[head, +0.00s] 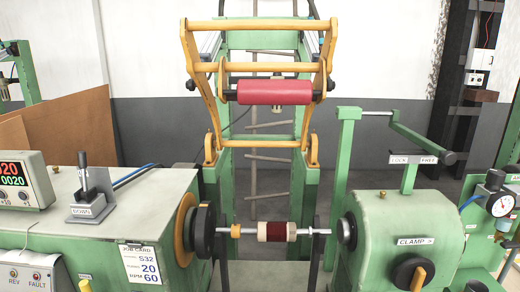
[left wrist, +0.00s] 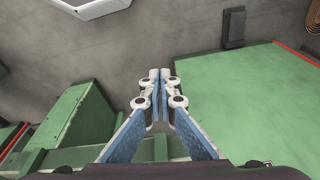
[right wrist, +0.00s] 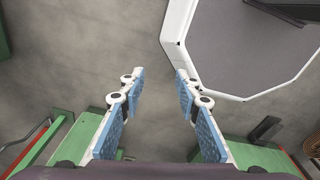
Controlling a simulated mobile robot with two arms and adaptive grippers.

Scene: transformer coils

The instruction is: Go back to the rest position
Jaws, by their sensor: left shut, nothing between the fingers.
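My left gripper (left wrist: 159,88) shows in the left wrist view, shut and empty, its fingertips together above the grey floor. My right gripper (right wrist: 157,75) shows in the right wrist view with its fingers wide apart and nothing between them. Neither gripper shows in the head view. In the head view a coil with a dark red winding (head: 277,231) sits on the horizontal shaft between the green headstock (head: 110,235) at the left and the green clamp unit (head: 385,225) at the right.
A yellow frame with a red roller (head: 274,92) stands raised behind the shaft. A lever labelled down (head: 84,175) and a digital display (head: 18,182) sit at the left. A pressure gauge (head: 500,205) is at the right. Green machine bodies (left wrist: 250,100) lie near my left gripper.

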